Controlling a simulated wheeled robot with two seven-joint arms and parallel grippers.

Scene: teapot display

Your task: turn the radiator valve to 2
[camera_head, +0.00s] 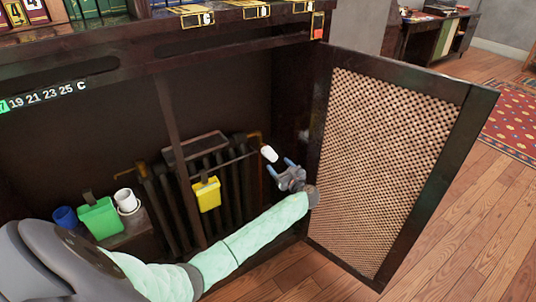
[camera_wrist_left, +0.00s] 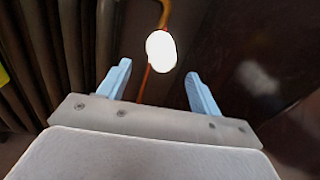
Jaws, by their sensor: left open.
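The radiator (camera_head: 208,180) stands inside an open dark wooden cabinet. Its white valve knob (camera_head: 269,153) sits at the radiator's right end; any number on it is too small to read. In the left wrist view the valve knob (camera_wrist_left: 161,51) is a bright white oval beyond the fingertips, with a brownish pipe above it. My left gripper (camera_head: 280,166) is open and empty, just in front of the knob and apart from it. In the left wrist view its blue fingers (camera_wrist_left: 157,84) stand either side of the knob's line. My right gripper is not in view.
The lattice cabinet door (camera_head: 385,165) stands open to the right of my arm. A yellow container (camera_head: 207,194) hangs on the radiator. A green container (camera_head: 100,218), a blue cup (camera_head: 65,217) and a white cup (camera_head: 126,201) are at left. The cabinet top overhangs.

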